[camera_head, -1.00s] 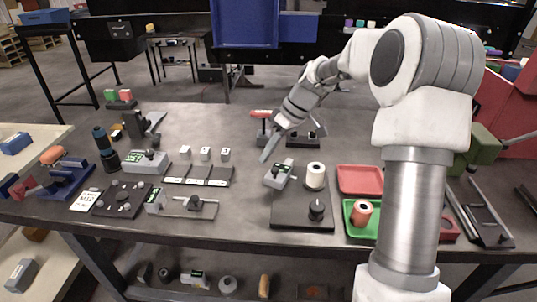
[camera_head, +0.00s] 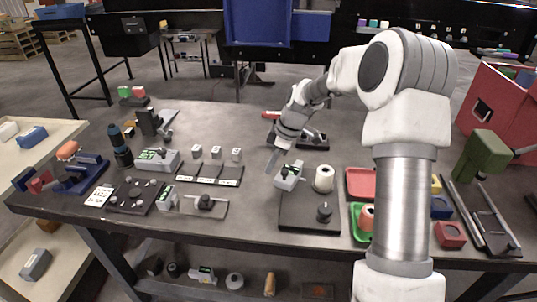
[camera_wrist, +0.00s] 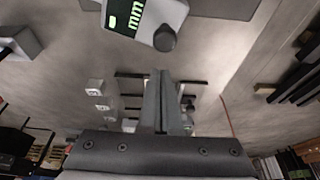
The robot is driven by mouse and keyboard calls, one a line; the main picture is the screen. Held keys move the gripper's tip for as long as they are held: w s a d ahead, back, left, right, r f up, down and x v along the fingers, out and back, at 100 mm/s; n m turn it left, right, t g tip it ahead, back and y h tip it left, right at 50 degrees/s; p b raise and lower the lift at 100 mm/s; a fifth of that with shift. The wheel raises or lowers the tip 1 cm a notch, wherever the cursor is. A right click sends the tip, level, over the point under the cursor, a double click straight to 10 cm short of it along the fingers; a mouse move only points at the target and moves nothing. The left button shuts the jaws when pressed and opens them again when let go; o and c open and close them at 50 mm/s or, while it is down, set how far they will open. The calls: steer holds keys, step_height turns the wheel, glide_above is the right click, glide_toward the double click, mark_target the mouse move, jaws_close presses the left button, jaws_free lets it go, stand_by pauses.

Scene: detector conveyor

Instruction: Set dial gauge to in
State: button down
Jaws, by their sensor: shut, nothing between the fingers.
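The dial gauge (camera_head: 288,176) is a small grey-white device with a dark display and green characters. It stands on the bench left of a white roll. In the wrist view the gauge (camera_wrist: 178,9) is at the top edge, cut off by the frame; its display (camera_wrist: 127,17) reads "mm". A dark round knob (camera_wrist: 164,38) sits on its near side. My gripper (camera_head: 271,170) is shut and empty, just left of the gauge in the head view. In the wrist view its fingertips (camera_wrist: 162,74) point toward the knob, with an apparent gap between them.
The white roll (camera_head: 323,179) stands close right of the gauge, behind a black plate (camera_head: 296,216) with a knob. A red tray (camera_head: 361,182) lies further right. Bare bench lies between these and the gauge.

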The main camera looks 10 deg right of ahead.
mark_target(286, 183)
steer(key=shift+s+d, duration=0.25)
steer(key=shift+d, duration=0.25)
steer(key=shift+s+d, duration=0.2)
steer(key=shift+d, duration=0.3)
steer(key=s+d+n+g, duration=0.1)
steer(key=s+d+n, duration=0.1)
steer(key=d, duration=0.1)
steer(key=shift+s+n, duration=0.15)
steer(key=shift+n, duration=0.25)
steer(key=shift+s+d+b, duration=0.25)
steer(key=shift+d+b, duration=0.05)
steer(key=shift+d, duration=0.05)
steer(key=shift+a, duration=0.1)
